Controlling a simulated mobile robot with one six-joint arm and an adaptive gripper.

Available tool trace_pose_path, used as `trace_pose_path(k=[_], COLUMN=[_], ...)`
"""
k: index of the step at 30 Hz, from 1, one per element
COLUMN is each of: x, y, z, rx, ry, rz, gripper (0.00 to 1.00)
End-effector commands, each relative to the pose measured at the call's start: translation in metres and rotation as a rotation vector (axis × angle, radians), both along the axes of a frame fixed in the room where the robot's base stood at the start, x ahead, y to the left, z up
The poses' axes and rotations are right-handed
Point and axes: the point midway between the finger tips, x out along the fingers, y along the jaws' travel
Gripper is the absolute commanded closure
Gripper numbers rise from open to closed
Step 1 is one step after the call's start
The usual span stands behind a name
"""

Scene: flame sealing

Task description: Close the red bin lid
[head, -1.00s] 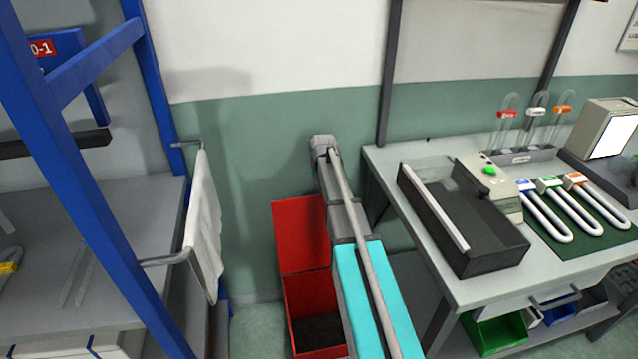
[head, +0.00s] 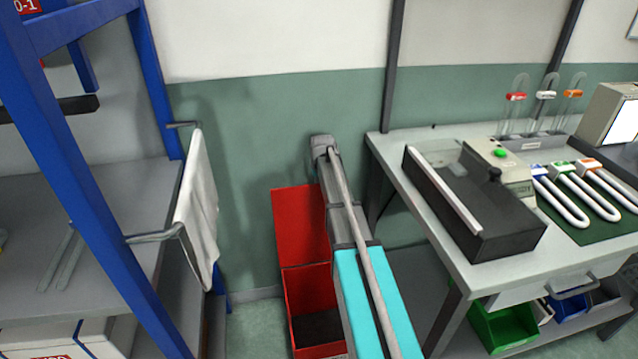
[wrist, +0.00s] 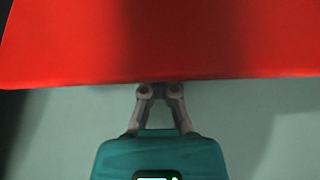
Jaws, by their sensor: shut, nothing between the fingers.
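The red bin (head: 308,290) stands on the floor by the wall, open at the top with a dark inside. Its red lid (head: 299,225) is raised, standing up behind the opening near the wall. In the head view my arm covers the bin's right side and hides my gripper. In the wrist view my gripper (wrist: 160,88) is shut and empty. Its fingertips are at the edge of a broad red panel (wrist: 160,40), which looks like the lid. I cannot tell whether they touch it or reach behind it.
A blue-framed shelf (head: 80,190) with a white towel (head: 197,210) on a rail stands left of the bin. A workbench (head: 455,265) with a dark tray (head: 480,215) stands close on the right. Some floor shows between shelf and bin.

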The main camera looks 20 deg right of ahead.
Motion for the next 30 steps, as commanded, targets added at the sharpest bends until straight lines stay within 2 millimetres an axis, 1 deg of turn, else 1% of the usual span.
trace_pose_path(k=[1, 4, 20, 30], x=[0.001, 0.002, 0.002, -0.008], y=[0.000, -0.001, -0.001, 0.010], z=[-0.004, -0.006, -0.006, -0.003], rx=[0.000, 0.000, 0.000, -0.007], ry=[0.000, 0.000, -0.001, -0.033], rz=[0.000, 0.000, 0.000, 0.011], gripper=[1.00, 1.00, 1.00, 1.00])
